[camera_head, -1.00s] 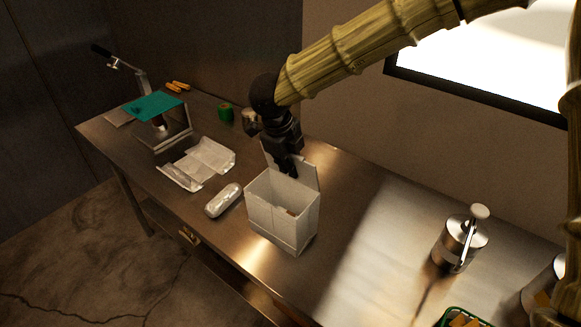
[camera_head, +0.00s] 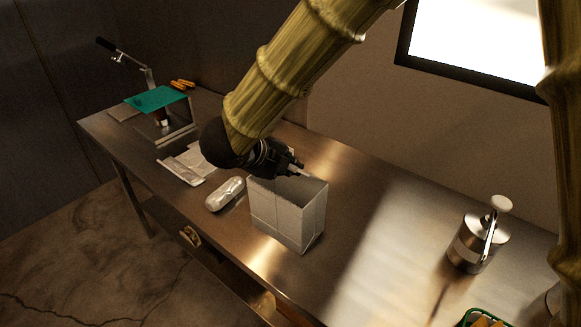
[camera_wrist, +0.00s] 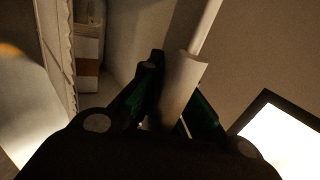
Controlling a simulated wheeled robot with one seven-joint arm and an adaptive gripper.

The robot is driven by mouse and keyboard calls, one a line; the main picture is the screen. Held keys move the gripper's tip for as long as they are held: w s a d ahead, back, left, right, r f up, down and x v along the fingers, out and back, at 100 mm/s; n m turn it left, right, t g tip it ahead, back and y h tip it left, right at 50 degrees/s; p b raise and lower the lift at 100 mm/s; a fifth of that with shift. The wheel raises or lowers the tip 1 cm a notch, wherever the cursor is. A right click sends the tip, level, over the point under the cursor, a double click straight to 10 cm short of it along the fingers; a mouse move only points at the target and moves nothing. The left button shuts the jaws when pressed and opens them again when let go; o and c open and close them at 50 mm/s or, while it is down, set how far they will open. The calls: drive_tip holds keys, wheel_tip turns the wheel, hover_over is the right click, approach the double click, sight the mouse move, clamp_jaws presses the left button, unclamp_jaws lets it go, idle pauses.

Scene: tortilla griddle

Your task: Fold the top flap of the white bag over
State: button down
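My gripper (camera_head: 301,171) is at the bag's back upper edge, with the wrist tilted low and the arm coming from above. In the wrist view, a pale strip, which looks like the bag's top flap (camera_wrist: 181,88), lies between the two fingers of my gripper (camera_wrist: 178,100). The flap does not show as an upright panel in the head view; my gripper hides part of it. Part of the bag's inside, with a brownish item, shows at the left of the wrist view.
A foil-wrapped roll (camera_head: 225,194) lies just left of the bag, with a foil sheet (camera_head: 180,167) beyond it. A press with a teal plate (camera_head: 156,99) stands at the far left. A metal dispenser (camera_head: 478,243) stands at the right. The table between bag and dispenser is clear.

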idle(0.4)
drive_tip(key=c, duration=1.6)
unclamp_jaws()
drive_tip(key=shift+c, duration=0.2)
drive_tip(key=v, duration=1.2)
